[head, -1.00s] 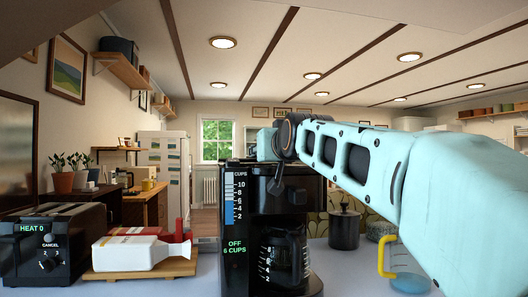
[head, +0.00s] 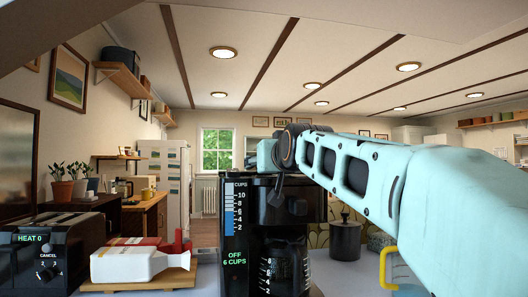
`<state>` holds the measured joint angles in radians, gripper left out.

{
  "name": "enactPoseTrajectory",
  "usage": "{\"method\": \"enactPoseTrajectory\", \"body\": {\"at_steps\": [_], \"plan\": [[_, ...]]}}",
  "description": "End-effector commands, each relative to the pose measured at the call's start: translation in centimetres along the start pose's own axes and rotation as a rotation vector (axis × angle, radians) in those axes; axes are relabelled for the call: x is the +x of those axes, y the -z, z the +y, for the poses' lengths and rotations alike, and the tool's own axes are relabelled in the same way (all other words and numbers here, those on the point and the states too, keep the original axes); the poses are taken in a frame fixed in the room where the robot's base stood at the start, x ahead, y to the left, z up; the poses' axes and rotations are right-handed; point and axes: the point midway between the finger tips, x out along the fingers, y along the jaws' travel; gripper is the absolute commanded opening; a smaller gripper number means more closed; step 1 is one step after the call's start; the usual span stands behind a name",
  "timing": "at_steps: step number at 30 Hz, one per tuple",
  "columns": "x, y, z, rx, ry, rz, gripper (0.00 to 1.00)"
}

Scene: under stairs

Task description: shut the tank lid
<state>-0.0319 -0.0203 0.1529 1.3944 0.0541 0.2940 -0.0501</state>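The black coffee maker (head: 272,222) stands upright at the middle of the counter. It has a blue water gauge (head: 230,208) on its left front, and its display (head: 235,258) reads OFF, 6 CUPS. A glass carafe (head: 283,265) sits in its lower bay. My arm reaches in from the right above its top. My gripper (head: 277,188) is a small dark shape at the coffee maker's top, mostly hidden against the black body. I cannot tell its opening or whether it touches. The tank lid is not clearly seen, and its angle cannot be told.
A black toaster (head: 58,243) and a wooden board (head: 150,282) with a white carton (head: 140,263) and a red one stand left. A dark canister (head: 345,238) and a yellow-handled measuring cup (head: 386,268) are right, partly under my arm. The counter between board and coffee maker is narrow.

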Motion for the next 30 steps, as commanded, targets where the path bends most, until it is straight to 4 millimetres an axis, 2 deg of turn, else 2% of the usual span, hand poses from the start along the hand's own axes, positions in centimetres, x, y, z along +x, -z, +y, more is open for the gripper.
{"method": "enactPoseTrajectory", "body": {"at_steps": [16,22,30], "plan": [[-0.6,7.3,0.0,0.001,0.001,0.001,0.54],[-0.8,8.8,0.0,0.0,0.0,0.0,0.54],[-0.8,9.3,0.0,0.0,0.0,-0.003,0.54]]}}
